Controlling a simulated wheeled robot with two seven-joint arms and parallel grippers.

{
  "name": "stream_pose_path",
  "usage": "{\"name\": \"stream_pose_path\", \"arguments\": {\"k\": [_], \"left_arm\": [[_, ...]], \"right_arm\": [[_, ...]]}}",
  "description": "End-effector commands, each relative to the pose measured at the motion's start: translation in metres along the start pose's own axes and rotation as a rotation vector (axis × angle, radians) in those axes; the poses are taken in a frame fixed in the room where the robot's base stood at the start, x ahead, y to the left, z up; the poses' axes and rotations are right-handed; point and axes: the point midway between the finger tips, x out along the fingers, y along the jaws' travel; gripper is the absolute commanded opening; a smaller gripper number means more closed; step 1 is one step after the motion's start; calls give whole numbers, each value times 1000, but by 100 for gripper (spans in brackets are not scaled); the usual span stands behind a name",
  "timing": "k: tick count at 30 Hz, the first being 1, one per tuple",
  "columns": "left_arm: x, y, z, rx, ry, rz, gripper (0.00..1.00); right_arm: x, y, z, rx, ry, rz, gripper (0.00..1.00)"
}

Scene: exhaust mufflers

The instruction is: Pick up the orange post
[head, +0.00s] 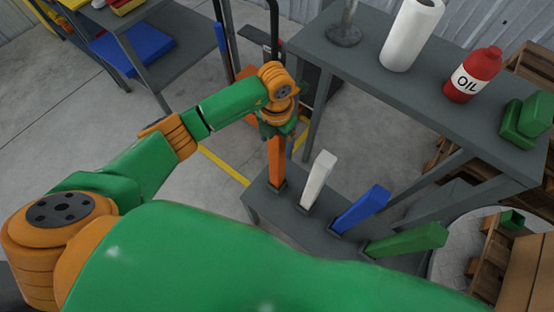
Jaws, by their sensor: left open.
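The orange post (276,164) stands upright in a holder on a low grey bench, at the left end of a row of posts. My left gripper (277,130) is directly above it, with its open fingers at the post's top end. The gripper's wrist hides the top of the post and most of the fingers, so I cannot tell whether they touch it. My right gripper is not in view.
A white post (318,180), a blue post (362,209) and a green post (408,240) stand to the right in the same row. Behind is a grey table (400,95) with a paper roll (411,35) and a red oil bottle (472,76).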

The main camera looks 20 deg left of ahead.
Motion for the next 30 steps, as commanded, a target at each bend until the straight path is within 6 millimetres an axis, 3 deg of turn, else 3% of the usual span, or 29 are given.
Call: {"name": "stream_pose_path", "arguments": {"k": [3,9,18,30], "left_arm": [[12,0,0,1,0,0,82],[13,0,0,2,-2,0,80],[12,0,0,1,-2,0,0],[8,0,1,1,-3,1,0]], "right_arm": [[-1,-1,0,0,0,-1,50],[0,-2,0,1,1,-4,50],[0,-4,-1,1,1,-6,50],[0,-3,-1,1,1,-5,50]]}}
